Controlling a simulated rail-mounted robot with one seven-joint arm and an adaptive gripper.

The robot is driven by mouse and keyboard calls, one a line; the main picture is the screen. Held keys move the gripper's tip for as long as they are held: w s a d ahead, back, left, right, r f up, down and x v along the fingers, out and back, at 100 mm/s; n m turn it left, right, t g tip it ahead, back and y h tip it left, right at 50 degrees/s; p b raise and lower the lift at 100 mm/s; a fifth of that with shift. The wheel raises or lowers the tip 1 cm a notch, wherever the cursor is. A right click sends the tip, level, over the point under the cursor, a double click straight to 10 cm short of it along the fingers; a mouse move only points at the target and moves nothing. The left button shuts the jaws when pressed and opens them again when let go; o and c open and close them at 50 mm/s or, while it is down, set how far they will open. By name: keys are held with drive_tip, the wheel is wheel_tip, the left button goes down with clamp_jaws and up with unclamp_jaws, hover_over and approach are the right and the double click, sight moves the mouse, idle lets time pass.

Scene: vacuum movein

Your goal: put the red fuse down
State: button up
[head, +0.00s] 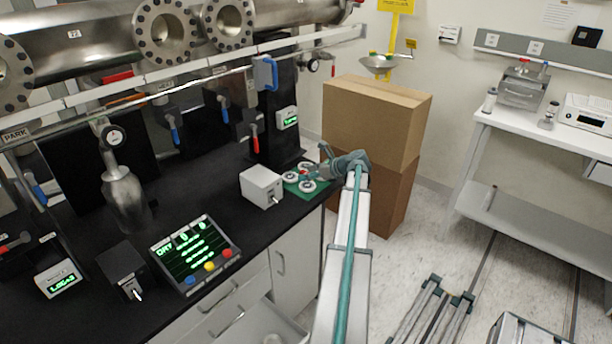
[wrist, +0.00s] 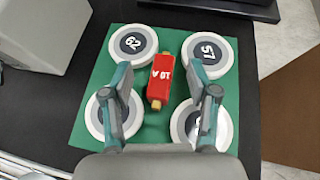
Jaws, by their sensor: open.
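The red fuse (wrist: 161,78), marked "10 A" with brass-coloured ends, lies on a green mat (wrist: 150,36) among several white round discs in the wrist view. My gripper (wrist: 162,78) is open. One finger is on each side of the fuse, with a gap on both sides. In the head view my gripper (head: 322,174) is over the green mat (head: 318,190) at the right end of the black bench. The fuse is hard to make out there.
A white box with a switch (head: 262,187) stands left of the mat. White discs (wrist: 132,46) surround the fuse closely. Stacked cardboard boxes (head: 375,120) stand just beyond the bench end. A control panel (head: 194,254) sits farther left.

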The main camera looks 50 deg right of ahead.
clamp_jaws()
idle(0.3)
drive_tip(key=shift+r+b, duration=0.35)
drive_tip(key=shift+r, duration=0.3)
drive_tip(key=s+a+r+b, duration=0.2)
drive_tip(key=s+a+r, duration=0.6)
drive_tip(key=s+r, duration=0.3)
drive_tip(key=shift+a+r+b, duration=0.35)
drive_tip(key=shift+a+b, duration=0.05)
